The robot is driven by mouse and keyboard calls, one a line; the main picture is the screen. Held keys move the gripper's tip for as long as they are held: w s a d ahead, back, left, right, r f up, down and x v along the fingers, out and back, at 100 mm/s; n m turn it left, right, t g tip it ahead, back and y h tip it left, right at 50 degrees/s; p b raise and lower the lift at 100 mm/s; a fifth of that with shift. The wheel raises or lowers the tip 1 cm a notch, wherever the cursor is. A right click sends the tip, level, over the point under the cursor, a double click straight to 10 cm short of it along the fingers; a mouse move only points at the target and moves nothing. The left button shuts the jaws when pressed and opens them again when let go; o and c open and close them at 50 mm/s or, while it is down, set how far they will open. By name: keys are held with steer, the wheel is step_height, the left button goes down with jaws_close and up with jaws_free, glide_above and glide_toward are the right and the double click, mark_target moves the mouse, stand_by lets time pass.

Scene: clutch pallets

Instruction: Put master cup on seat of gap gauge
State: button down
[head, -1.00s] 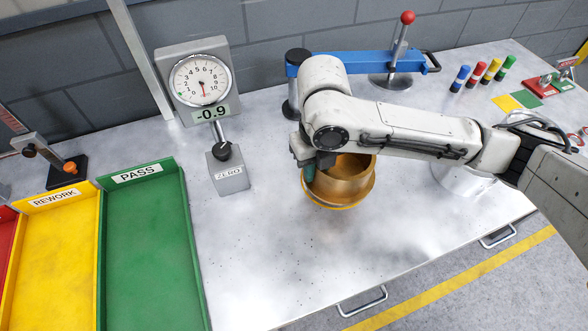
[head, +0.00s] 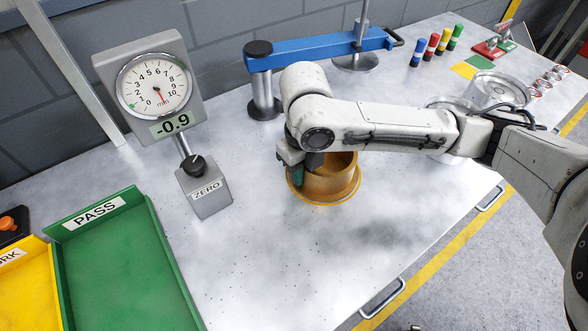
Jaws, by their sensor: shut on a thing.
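The master cup appears to be the gold-brown metal cup (head: 332,183), open at the top with a wide flange round its bottom. My gripper (head: 298,165) is shut on the left side of its wall; my wrist hides part of the rim. I cannot tell how far the cup is above the bench. The gap gauge appears to be the dial gauge (head: 155,85) on the left, with a display reading -0.9 and a grey ZERO box (head: 205,190) in front. The cup is to the right of this box, apart from it. I cannot make out a seat.
A green PASS tray (head: 115,265) and yellow tray (head: 35,290) lie at the left. A blue bar (head: 320,48) on a post stands behind my arm. Coloured pegs and a silver round part (head: 495,88) are at back right. The front middle of the bench (head: 290,260) is clear.

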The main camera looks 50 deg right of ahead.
steer(key=shift+d+r, duration=0.1)
steer(key=shift+f, duration=0.2)
steer(key=c, duration=1)
jaws_free()
steer(key=shift+c, duration=0.2)
step_height(320, 180, up, 12)
steer(key=shift+r+p, duration=0.15)
steer(key=shift+p, duration=0.15)
